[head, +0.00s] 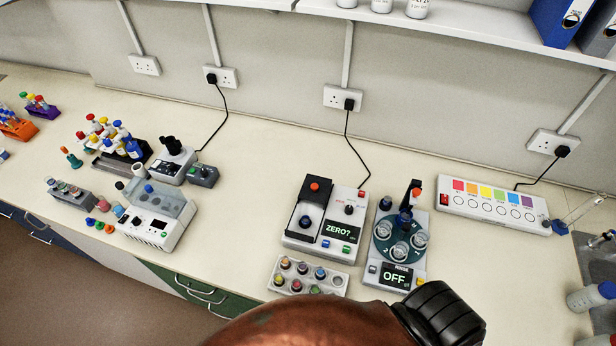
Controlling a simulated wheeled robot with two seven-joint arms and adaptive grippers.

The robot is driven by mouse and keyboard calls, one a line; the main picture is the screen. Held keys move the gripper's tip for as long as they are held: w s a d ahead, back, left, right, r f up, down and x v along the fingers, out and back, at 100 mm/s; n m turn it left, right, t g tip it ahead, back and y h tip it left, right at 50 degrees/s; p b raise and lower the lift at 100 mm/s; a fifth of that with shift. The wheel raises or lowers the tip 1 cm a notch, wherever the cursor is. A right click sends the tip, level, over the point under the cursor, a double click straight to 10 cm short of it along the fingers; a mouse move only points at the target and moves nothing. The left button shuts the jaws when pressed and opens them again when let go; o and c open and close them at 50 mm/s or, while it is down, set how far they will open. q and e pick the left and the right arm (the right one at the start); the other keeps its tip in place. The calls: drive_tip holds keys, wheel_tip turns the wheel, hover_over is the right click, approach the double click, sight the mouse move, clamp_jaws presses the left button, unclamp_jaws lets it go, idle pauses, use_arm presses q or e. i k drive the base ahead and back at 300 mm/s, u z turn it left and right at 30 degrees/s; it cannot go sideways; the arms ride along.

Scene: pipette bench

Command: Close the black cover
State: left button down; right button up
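The black cover (318,184) with an orange-red knob is at the back of a white meter (345,208) on the bench in the head view. It appears to be set back, leaving the dark well in front of it uncovered. A dark blue cap (306,222) shows in that well. The meter's display reads "ZERO?". Neither of my grippers can be made out. A reddish-brown and black part of my own body shows at the bottom edge, apart from the cover in the picture.
A mixer (383,238) with a display reading "OFF" stands close right of the meter. A white rack of small vials (332,289) sits in front. A cable (347,140) runs behind the meter. Bench space left of the meter (240,200) is clear.

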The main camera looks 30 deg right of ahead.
sight(314, 189)
drive_tip(key=z, duration=1)
drive_tip(key=k, duration=0.25)
drive_tip(key=u, duration=0.05)
